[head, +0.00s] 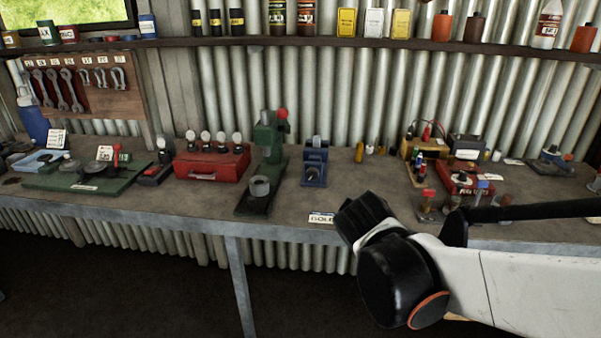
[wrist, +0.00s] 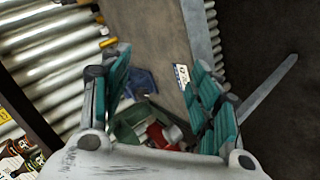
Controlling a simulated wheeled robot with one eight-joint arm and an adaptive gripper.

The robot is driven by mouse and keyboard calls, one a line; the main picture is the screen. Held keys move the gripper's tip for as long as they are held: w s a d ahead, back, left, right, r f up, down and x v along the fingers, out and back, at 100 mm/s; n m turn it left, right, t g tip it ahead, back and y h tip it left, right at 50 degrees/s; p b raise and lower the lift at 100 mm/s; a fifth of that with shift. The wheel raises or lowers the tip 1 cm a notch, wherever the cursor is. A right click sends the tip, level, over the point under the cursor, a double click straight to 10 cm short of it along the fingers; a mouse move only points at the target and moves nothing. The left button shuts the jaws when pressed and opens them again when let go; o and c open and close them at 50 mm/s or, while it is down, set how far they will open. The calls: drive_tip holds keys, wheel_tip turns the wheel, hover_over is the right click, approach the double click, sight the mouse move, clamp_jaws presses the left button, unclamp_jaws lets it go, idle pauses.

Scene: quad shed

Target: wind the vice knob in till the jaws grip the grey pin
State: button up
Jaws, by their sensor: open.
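A small blue vice (head: 314,165) stands on the bench, right of the green press. It also shows in the wrist view (wrist: 141,80), beyond my fingers and toward the left one. I cannot make out its knob, its jaw gap or the grey pin at this size. My gripper (wrist: 158,64) is open and empty, with teal finger pads well apart. It is short of the bench and touches nothing that I can see. In the head view my arm comes in from the right and the fingers cannot be made out.
A green press (head: 268,150) with a red knob stands left of the vice, and a red case (head: 211,164) beyond it. A white label (head: 321,218) lies at the bench's front edge. Yellow pieces (head: 359,152) and a cluttered red box (head: 462,178) are to the right.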

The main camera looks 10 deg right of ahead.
sight(311, 177)
drive_tip(key=w+a+f+n+t, duration=0.2)
drive_tip(key=w+a+n, duration=0.1)
drive_tip(key=w+n, duration=0.2)
drive_tip(key=w+a+f+n+t, duration=0.2)
drive_tip(key=w+a+n, duration=0.1)
drive_tip(key=w+n, duration=0.1)
drive_tip(key=w+a+f+n+t+h, duration=0.1)
drive_tip(key=w+a+f+n+t, duration=0.1)
drive_tip(key=w+n, duration=0.3)
drive_tip(key=shift+w+a+f+n+t, duration=0.15)
drive_tip(key=shift+w+a+t, duration=0.1)
drive_tip(key=shift+w, duration=0.3)
drive_tip(key=shift+w+a+f+n+t, duration=0.15)
drive_tip(key=shift+w+t, duration=0.1)
drive_tip(key=shift+w, duration=0.3)
drive_tip(key=shift+w+a+f+n, duration=0.1)
drive_tip(key=shift+a+f+n, duration=0.1)
drive_tip(key=shift+a+n, duration=0.15)
drive_tip(key=shift+w+d+r+p, duration=0.2)
drive_tip(key=shift+w+p, duration=0.3)
drive_tip(key=shift+p, duration=0.2)
drive_tip(key=b+x, duration=0.1)
drive_tip(key=x, duration=1)
drive_tip(key=shift+w+f, duration=0.15)
drive_tip(key=shift+w+d, duration=0.2)
drive_tip(key=shift+w, duration=0.5)
drive_tip(key=shift+c, duration=0.2)
drive_tip(key=c, duration=1)
